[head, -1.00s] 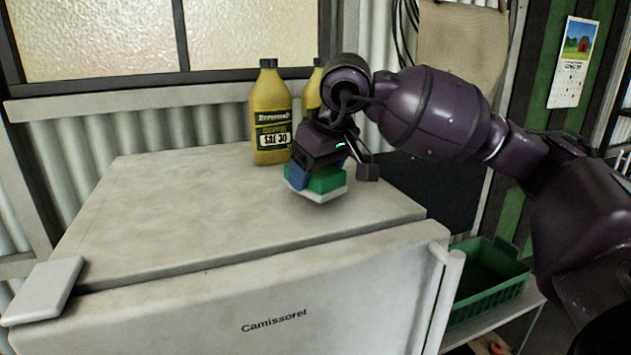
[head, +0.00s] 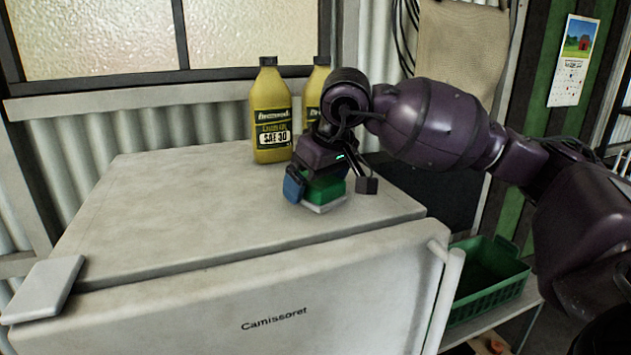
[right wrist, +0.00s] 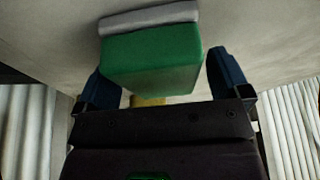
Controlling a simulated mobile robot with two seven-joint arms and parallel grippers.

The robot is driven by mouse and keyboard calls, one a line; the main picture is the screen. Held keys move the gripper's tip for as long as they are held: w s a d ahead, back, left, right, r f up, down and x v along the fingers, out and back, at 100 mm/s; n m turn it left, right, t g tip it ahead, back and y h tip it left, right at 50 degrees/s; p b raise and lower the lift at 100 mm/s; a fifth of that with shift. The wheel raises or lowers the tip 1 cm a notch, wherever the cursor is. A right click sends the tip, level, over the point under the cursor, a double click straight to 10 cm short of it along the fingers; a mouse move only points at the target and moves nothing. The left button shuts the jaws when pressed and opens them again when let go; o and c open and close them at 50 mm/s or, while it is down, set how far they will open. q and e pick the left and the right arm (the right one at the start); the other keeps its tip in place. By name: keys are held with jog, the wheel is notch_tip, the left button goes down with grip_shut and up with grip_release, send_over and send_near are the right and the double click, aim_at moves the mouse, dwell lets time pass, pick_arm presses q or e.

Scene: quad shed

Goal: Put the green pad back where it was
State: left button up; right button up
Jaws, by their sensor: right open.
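The green pad (head: 325,187) is a green block with a pale grey layer under it. It sits on top of the white fridge (head: 200,215), near the right side and in front of the yellow bottles. My right gripper (head: 332,186) is over the pad with its blue-tipped fingers apart. In the right wrist view the green pad (right wrist: 152,60) lies between the two open fingers, with a gap showing on the right finger's side. The left finger is close to the pad; whether it touches I cannot tell. My left gripper is not in view.
Two yellow oil bottles (head: 270,112) stand behind my right gripper, one partly hidden by it. A green basket (head: 487,285) is on a lower shelf to the right of the fridge. The left and middle of the fridge top are clear.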

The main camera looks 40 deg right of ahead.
jog(key=b+v, duration=0.1)
jog(key=v, duration=1.1)
dwell(0.4)
